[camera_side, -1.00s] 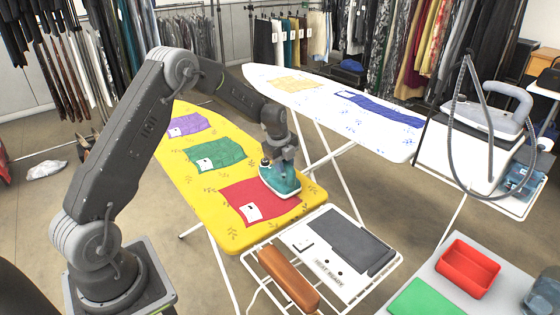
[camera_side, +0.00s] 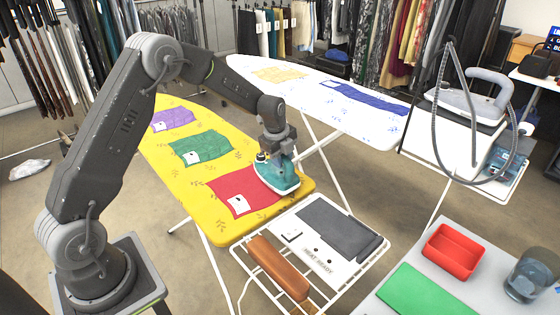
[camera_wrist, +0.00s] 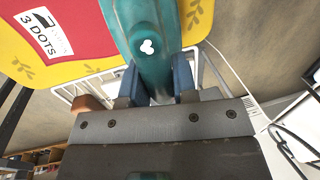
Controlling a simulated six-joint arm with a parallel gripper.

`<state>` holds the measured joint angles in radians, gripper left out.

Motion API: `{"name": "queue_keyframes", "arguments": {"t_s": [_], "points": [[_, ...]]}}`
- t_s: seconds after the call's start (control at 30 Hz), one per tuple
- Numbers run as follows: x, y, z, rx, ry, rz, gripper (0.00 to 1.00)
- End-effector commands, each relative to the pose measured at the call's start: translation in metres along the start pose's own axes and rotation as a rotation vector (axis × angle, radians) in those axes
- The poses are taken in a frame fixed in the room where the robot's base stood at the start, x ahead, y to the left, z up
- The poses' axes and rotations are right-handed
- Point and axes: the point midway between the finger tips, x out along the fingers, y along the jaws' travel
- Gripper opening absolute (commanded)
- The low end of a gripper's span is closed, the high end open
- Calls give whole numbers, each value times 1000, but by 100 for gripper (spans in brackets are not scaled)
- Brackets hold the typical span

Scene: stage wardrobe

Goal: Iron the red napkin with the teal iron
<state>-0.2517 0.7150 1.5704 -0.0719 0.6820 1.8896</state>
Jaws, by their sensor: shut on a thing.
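The red napkin (camera_side: 232,184) lies on the front part of the yellow board, with a white tag at its lower left. The tag reads "3 DOTS" in the wrist view (camera_wrist: 47,36). The teal iron (camera_side: 284,182) rests over the napkin's right edge and hides part of it. In the wrist view the teal iron (camera_wrist: 150,40) has a white three-dot mark on its top. My gripper (camera_wrist: 160,85) is shut on the iron, with a blue-grey finger on each side. My gripper (camera_side: 277,146) stands above the iron in the side view.
The yellow board (camera_side: 220,231) also holds a green (camera_side: 205,142) and a purple napkin (camera_side: 172,119). A wire rack (camera_side: 385,243) with a dark pad (camera_side: 340,230) and brown roll (camera_side: 278,268) adjoins its front end. A white board (camera_side: 300,98) stands behind.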

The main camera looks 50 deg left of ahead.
Motion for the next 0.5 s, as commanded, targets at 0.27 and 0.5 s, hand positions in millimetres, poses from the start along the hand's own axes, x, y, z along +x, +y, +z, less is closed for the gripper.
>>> {"name": "queue_keyframes", "arguments": {"t_s": [0.27, 0.5], "points": [[-23, -7, 1, -1, -3, -12, 0], [-39, -10, 1, -2, -3, -13, 0]]}}
